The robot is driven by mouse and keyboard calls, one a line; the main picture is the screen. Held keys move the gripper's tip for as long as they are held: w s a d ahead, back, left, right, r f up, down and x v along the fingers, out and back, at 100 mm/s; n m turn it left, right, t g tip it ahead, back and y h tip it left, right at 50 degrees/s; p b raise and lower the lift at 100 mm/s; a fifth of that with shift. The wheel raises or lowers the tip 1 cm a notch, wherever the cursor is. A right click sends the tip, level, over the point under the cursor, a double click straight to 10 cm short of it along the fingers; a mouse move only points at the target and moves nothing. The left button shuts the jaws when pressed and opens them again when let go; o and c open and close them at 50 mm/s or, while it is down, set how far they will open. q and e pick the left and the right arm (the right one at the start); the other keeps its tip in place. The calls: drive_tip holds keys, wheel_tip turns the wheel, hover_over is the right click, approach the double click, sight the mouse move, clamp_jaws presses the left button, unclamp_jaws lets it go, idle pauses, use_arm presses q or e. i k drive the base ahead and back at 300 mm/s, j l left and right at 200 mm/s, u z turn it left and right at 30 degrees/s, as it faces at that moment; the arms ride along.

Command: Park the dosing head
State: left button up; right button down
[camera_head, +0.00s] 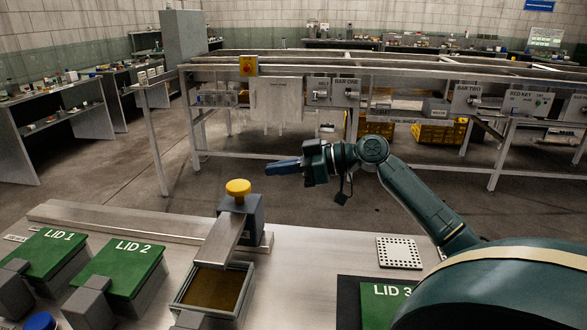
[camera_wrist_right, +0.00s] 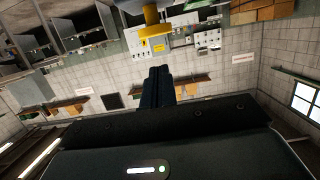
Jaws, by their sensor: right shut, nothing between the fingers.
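The dosing head appears to be the dark block (camera_head: 252,222) with a round yellow knob (camera_head: 238,187) on top. A flat metal arm (camera_head: 219,242) reaches forward from it over an open box (camera_head: 243,296) with a brown inside. My right gripper (camera_head: 272,167) is shut and empty, its dark blue fingers pointing left, up and to the right of the knob. It looks apart from the knob. In the right wrist view the shut fingers (camera_wrist_right: 160,72) show below the yellow knob (camera_wrist_right: 154,30). My left gripper is not in view.
Green lids marked LID 1 (camera_head: 48,252) and LID 2 (camera_head: 122,268) sit at the left of the bench, and LID 3 (camera_head: 386,308) is partly behind my right arm. A long metal rail (camera_head: 130,222) runs along the back edge. A perforated plate (camera_head: 399,252) lies at right.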

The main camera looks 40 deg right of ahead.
sight(232, 240)
drive_tip(key=k+j, duration=0.55)
drive_tip(key=j, duration=0.15)
drive_tip(key=k+j, duration=0.6)
drive_tip(key=j, duration=0.15)
